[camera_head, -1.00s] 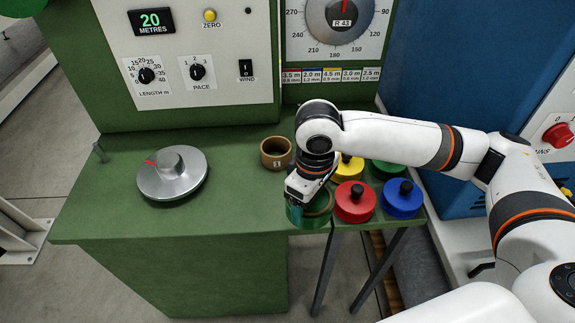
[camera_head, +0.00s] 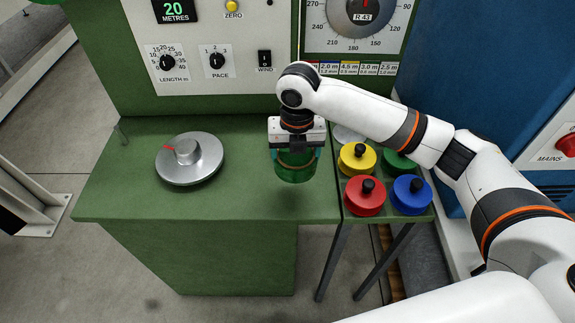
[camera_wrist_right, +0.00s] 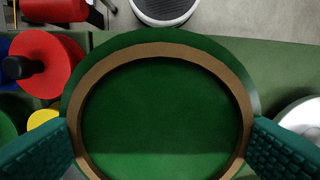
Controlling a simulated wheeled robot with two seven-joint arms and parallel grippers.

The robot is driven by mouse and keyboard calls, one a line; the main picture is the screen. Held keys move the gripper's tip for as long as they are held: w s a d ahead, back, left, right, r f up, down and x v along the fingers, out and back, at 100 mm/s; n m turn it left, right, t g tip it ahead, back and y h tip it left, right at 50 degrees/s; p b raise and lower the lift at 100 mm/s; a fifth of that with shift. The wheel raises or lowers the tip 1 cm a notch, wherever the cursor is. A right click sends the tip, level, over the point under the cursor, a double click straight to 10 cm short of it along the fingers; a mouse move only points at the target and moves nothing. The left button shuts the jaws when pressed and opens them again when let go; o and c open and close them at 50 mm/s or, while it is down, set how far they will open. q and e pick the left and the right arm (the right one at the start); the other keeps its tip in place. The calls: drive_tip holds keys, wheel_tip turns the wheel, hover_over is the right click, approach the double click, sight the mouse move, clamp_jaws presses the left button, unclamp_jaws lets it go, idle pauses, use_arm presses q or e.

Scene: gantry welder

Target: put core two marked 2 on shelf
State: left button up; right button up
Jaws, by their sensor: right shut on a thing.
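My right gripper (camera_head: 296,150) is shut on a hollow green core (camera_head: 295,172) with a brown inner ring. The core is upright and held above the green bench (camera_head: 250,200), with a dark shadow beneath it. The right wrist view shows the green core (camera_wrist_right: 160,38) from above between both fingers, with green bench surface visible through it. No number shows on it, so I cannot tell whether it is core two. The small brown core marked 1 is hidden, probably behind my gripper. My left gripper is not in view.
On the side shelf (camera_head: 352,213) at right stand a red spool (camera_head: 365,196), a blue spool (camera_head: 411,195), a yellow spool (camera_head: 357,158) and a green spool (camera_head: 397,162). A silver dial (camera_head: 190,160) sits on the bench at left. Front-middle bench space is clear.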

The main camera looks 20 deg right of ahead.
drive_tip(key=n, duration=0.4)
drive_tip(key=p, duration=0.3)
approach(292, 189)
wheel_tip(292, 189, down, 5)
drive_tip(key=shift+f, duration=0.55)
drive_tip(key=shift+f, duration=0.2)
drive_tip(key=o, duration=1)
drive_tip(key=shift+r, duration=0.1)
